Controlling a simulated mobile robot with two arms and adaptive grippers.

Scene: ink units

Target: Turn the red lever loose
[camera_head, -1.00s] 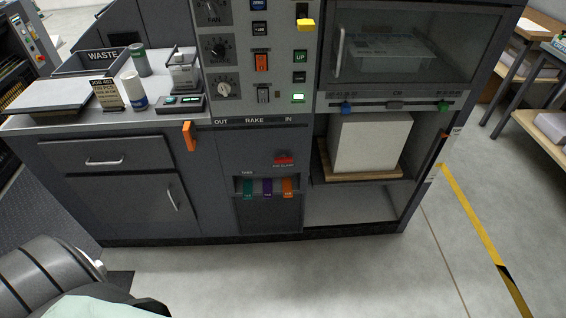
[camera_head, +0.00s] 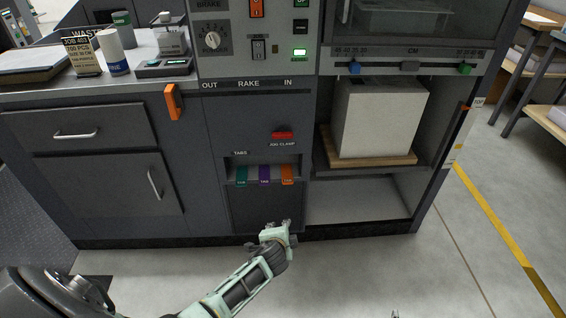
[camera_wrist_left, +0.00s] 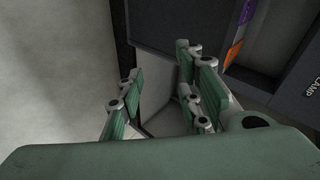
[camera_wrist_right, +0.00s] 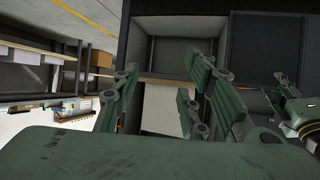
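The red lever (camera_head: 282,135) is a small red handle on the dark cabinet front, above a label ending in CLAMP. My left gripper (camera_head: 285,226) is below it, in front of the lower panel under the coloured tabs, and does not touch the lever. In the left wrist view its fingers (camera_wrist_left: 162,98) stand apart with nothing between them. The lever itself is not seen there; part of its label shows at the right edge. My right gripper (camera_wrist_right: 158,92) shows in its own wrist view with fingers apart and empty, facing the open shelf bay.
Green, purple and orange tabs (camera_head: 264,175) sit in a recess below the lever. An orange handle (camera_head: 172,101) juts out at the left. A white paper stack (camera_head: 380,118) stands on a wooden board in the right bay. The floor in front is clear.

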